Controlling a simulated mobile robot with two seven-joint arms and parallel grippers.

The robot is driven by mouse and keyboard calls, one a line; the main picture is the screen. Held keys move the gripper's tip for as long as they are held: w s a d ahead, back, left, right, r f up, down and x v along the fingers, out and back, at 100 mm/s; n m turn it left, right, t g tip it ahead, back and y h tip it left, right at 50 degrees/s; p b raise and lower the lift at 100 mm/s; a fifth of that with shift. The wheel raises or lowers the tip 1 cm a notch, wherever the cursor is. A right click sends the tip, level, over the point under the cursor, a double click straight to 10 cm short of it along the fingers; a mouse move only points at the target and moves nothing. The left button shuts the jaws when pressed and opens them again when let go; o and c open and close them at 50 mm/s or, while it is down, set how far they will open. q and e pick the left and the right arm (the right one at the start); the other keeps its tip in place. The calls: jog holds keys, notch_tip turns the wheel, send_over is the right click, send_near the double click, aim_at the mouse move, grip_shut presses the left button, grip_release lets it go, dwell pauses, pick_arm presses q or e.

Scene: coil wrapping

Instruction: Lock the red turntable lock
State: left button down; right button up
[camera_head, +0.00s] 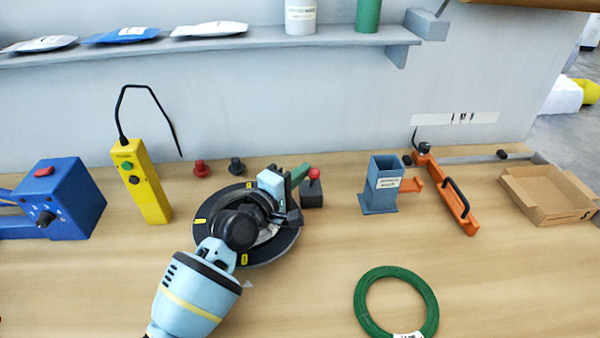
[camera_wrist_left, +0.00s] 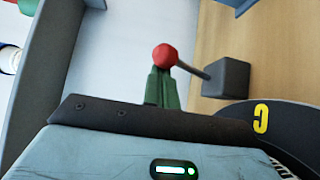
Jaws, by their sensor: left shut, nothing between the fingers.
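The red turntable lock shows as a red ball knob (camera_head: 314,174) on a rod from a dark grey block (camera_head: 312,194), at the right rim of the black turntable (camera_head: 287,243). The knob (camera_wrist_left: 165,56) and block (camera_wrist_left: 226,78) also show in the wrist view. My left gripper (camera_head: 304,170) has a light blue body and green fingers, which are shut and empty. Its fingertips (camera_wrist_left: 161,73) lie right at the knob; I cannot tell whether they touch it. My left arm hides much of the turntable. My right gripper is not in view.
A yellow remote (camera_head: 143,185) and a blue control box (camera_head: 66,198) stand at left. A grey holder (camera_head: 378,198), orange tool (camera_head: 452,196) and cardboard tray (camera_head: 545,211) stand at right. A green coil (camera_head: 431,303) lies in front. The table's front left is mostly clear.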

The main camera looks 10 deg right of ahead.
pick_arm(q)
jog(key=shift+s+a, duration=0.1)
jog(key=v, duration=0.7)
jog(key=shift+s+a, duration=0.15)
jog(key=shift+s, duration=0.1)
dwell(0.4)
